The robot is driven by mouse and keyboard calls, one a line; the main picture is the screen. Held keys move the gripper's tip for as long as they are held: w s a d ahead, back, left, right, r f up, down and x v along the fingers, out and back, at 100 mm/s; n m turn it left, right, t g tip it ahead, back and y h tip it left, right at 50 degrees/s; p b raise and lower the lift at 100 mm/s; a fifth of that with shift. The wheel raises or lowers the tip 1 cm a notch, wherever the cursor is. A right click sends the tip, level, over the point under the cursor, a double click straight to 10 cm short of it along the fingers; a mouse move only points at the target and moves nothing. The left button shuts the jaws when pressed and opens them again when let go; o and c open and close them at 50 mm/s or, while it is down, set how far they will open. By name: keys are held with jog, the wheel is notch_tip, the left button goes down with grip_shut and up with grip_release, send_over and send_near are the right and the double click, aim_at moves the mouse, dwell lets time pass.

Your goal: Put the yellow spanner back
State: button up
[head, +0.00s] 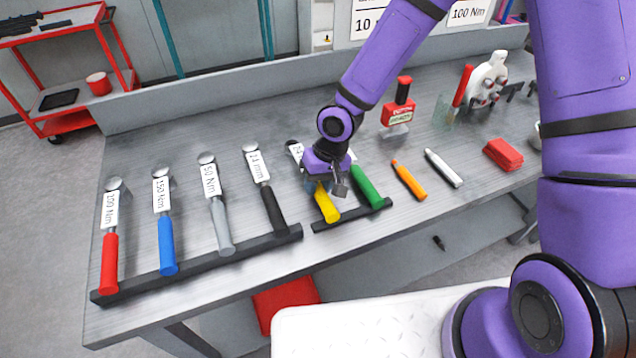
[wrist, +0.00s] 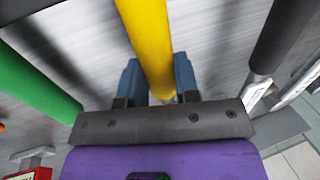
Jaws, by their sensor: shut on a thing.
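The yellow spanner (head: 327,205) is at the left part of the short black rail (head: 350,216), with its handle end toward the bench's front edge. My gripper (head: 326,184) is over its handle, jaws shut on it. In the wrist view the yellow handle (wrist: 148,40) runs between my two blue-grey fingers (wrist: 158,82). My gripper hides part of the spanner, and its label is mostly covered. I cannot tell whether the spanner rests on the rail or is slightly above it.
A green-handled tool (head: 366,187) lies close on the right and a black-handled spanner (head: 272,207) on the left. Several labelled spanners lie along the long rail (head: 200,270). An orange marker (head: 408,180), a white marker (head: 443,168) and a red block (head: 502,154) lie further right.

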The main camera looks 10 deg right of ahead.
jog(key=shift+f, duration=0.35)
jog(key=o, duration=1.1)
jog(key=s+d+r+m+t+h, duration=0.1)
jog(key=d+r, duration=0.5)
jog(key=r, duration=0.3)
jog(key=s+d+r+t+h, duration=0.1)
jog(key=s+d+r+h, duration=0.1)
jog(key=d+r, duration=0.5)
jog(key=s+d+r+m+t+h, duration=0.1)
jog(key=d+r, duration=0.3)
jog(key=r, duration=0.7)
jog(key=s+d+r+t, duration=0.1)
jog(key=s+d+r, duration=0.1)
jog(key=s+r, duration=0.1)
jog(key=s+d+r+t, duration=0.1)
jog(key=s+d+r, duration=0.2)
jog(key=s, duration=0.3)
jog(key=s+d+r+m+t+y, duration=0.1)
jog(key=s+d+r, duration=0.1)
jog(key=s+r, duration=0.2)
jog(key=shift+s+d+r, duration=0.15)
jog(key=shift+s, duration=0.25)
jog(key=shift+s+d+r, duration=0.1)
jog(key=shift+s, duration=0.25)
